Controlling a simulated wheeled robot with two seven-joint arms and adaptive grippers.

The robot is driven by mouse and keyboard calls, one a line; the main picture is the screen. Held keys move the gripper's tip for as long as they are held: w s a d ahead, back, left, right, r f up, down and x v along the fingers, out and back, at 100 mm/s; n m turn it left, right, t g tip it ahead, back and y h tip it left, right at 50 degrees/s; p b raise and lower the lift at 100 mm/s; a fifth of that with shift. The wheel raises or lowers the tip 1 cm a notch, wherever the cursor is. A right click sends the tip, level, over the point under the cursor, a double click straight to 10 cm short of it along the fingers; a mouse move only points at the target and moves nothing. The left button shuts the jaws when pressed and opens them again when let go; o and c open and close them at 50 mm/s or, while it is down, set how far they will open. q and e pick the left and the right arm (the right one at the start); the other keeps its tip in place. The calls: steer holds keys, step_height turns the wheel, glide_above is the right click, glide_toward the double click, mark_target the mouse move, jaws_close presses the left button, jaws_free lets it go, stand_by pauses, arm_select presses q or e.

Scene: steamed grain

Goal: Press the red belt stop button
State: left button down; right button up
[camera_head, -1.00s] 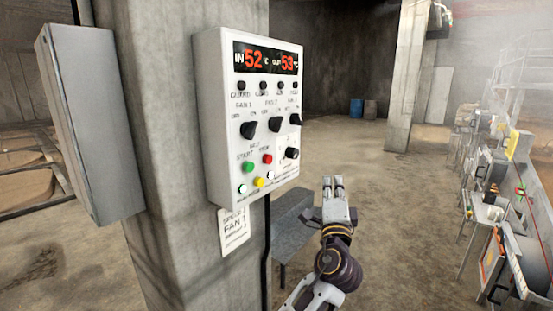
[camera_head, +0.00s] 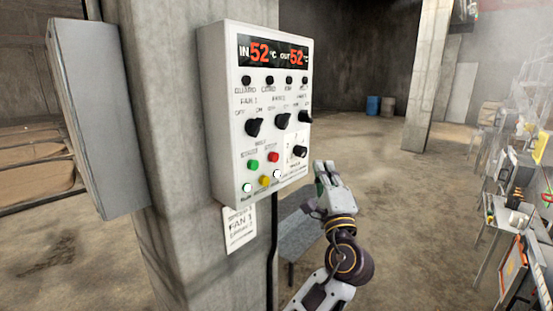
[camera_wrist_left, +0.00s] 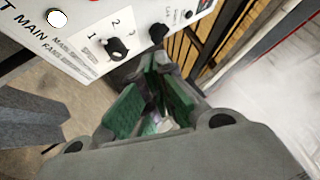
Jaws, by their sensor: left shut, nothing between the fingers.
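The red button (camera_head: 273,157) sits on the front of a white control panel (camera_head: 222,110), to the right of a green button (camera_head: 253,164). My left gripper (camera_head: 324,166) is shut and empty. It is in the air to the right of the panel's lower right edge, apart from the red button. In the left wrist view the gripper's green-padded fingers (camera_wrist_left: 145,100) are below the panel's dial numbered 1, 2, 3 (camera_wrist_left: 117,47). A bit of red shows at that view's top edge, too cut off to identify. My right gripper is not in view.
Black knobs (camera_head: 283,121) sit above. The panel is on a concrete pillar (camera_head: 160,120), beside a grey box (camera_head: 100,115). A grey bench (camera_head: 298,236) stands behind my arm.

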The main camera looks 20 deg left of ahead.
mark_target(274, 157)
arm_select(q)
steer(key=shift+s+a+f+m+g+y, duration=0.2)
steer(key=shift+a+f+m+g+y, duration=0.15)
steer(key=shift+a+m+g+y, duration=0.3)
steer(key=shift+a, duration=0.1)
steer(key=shift+a, duration=0.1)
steer(key=w+a+p, duration=0.1)
steer(key=w+a, duration=0.2)
steer(key=a, duration=0.5)
stand_by(0.8)
stand_by(0.4)
